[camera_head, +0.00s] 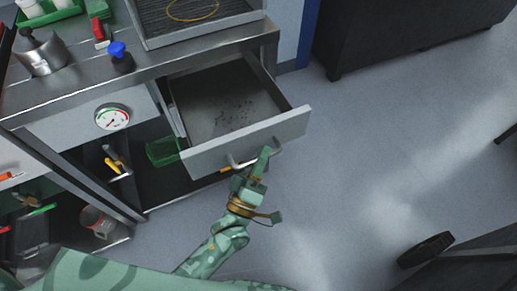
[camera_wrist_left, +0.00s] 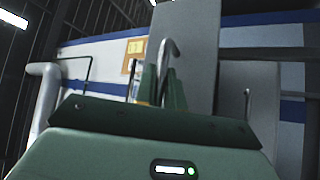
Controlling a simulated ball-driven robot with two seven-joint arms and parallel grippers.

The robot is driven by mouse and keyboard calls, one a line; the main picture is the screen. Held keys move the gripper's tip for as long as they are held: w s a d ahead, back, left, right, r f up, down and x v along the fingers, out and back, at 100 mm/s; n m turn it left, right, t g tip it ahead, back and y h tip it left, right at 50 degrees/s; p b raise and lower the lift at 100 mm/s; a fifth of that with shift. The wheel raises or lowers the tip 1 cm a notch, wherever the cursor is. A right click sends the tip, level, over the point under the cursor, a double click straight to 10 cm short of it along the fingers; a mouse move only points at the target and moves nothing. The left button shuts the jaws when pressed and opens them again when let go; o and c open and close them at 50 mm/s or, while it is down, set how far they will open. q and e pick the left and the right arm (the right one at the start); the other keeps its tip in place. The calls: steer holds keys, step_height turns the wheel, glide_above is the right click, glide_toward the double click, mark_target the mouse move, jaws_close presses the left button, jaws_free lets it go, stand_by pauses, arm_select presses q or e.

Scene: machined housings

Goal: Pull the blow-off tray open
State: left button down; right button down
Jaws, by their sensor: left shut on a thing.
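The blow-off tray (camera_head: 250,143) is a grey drawer under the metal workbench. It stands pulled well out, and dark specks lie on its floor. A bar handle (camera_head: 236,163) is on its front. My left gripper (camera_head: 262,160) is at the right part of the handle and shut on it. In the left wrist view the fingers (camera_wrist_left: 160,92) stand upright around the curved metal handle (camera_wrist_left: 170,52). My right gripper is in neither view.
The workbench top (camera_head: 150,65) carries a metal kettle-like can (camera_head: 42,55), a blue-topped item (camera_head: 121,58) and a ridged tray (camera_head: 195,22). A gauge (camera_head: 112,117) is on the bench front. A green bin (camera_head: 162,152) sits below. Floor to the right is clear, with a wheel (camera_head: 426,250) at lower right.

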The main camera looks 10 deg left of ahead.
arm_select(q)
steer(key=shift+f, duration=0.1)
steer(key=c, duration=1.8)
jaws_free()
steer(key=shift+o, duration=0.2)
steer(key=v, duration=1.6)
steer(key=shift+a, duration=0.15)
steer(key=shift+s, duration=0.1)
